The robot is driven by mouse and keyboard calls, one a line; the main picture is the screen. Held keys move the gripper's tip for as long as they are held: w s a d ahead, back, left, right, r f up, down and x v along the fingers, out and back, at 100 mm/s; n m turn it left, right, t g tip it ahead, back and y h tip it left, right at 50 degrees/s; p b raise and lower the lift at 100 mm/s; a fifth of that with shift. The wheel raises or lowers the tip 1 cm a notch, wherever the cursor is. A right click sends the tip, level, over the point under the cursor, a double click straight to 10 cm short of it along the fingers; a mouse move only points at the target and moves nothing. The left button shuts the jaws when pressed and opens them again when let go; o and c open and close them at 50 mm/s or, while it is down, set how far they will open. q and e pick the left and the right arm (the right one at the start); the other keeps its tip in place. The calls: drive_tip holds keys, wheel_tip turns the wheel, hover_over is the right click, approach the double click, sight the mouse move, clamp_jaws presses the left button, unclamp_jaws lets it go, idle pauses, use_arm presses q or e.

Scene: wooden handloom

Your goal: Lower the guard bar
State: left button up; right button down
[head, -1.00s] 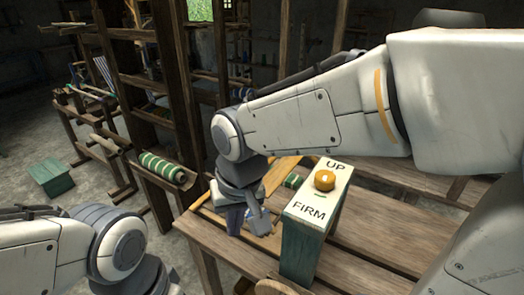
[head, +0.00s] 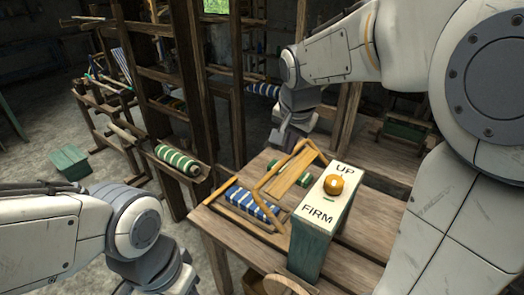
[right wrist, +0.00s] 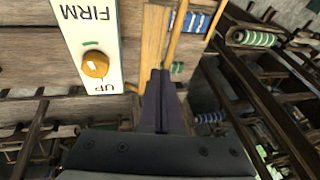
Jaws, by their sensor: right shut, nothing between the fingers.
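A thin light-wood bar, which looks like the guard bar (head: 268,180), stands raised at an angle over a small loom on the bench. It also seems to show in the right wrist view (right wrist: 176,32). A flat wooden board (head: 289,181) lies beside it, with green rolls at its sides. Blue-and-white striped cloth (head: 250,203) lies in front. My right gripper (head: 285,146) is at the bar's far side, pointing down. Its fingers are together and empty in the right wrist view (right wrist: 161,78). Whether they touch the bar is unclear. My left gripper is out of view.
A green box (head: 310,247) with a white top marked UP and FIRM and an orange knob (head: 334,184) stands right of the loom. A green-striped roll (head: 178,159) lies on a rail at left. Dark loom posts rise behind the bench.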

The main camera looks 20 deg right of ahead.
drive_tip(key=p, duration=0.1)
approach(276, 172)
wheel_tip(276, 172, down, 3)
drive_tip(key=d, duration=0.2)
drive_tip(key=shift+w+a+f+p, duration=0.25)
drive_tip(key=shift+w+a+f, duration=0.15)
drive_tip(key=shift+w+f, duration=0.25)
drive_tip(key=shift+w+a+f+p, duration=0.25)
drive_tip(key=shift+w+a+f, duration=0.15)
drive_tip(key=shift+f, duration=0.35)
drive_tip(key=shift+w+d, duration=0.1)
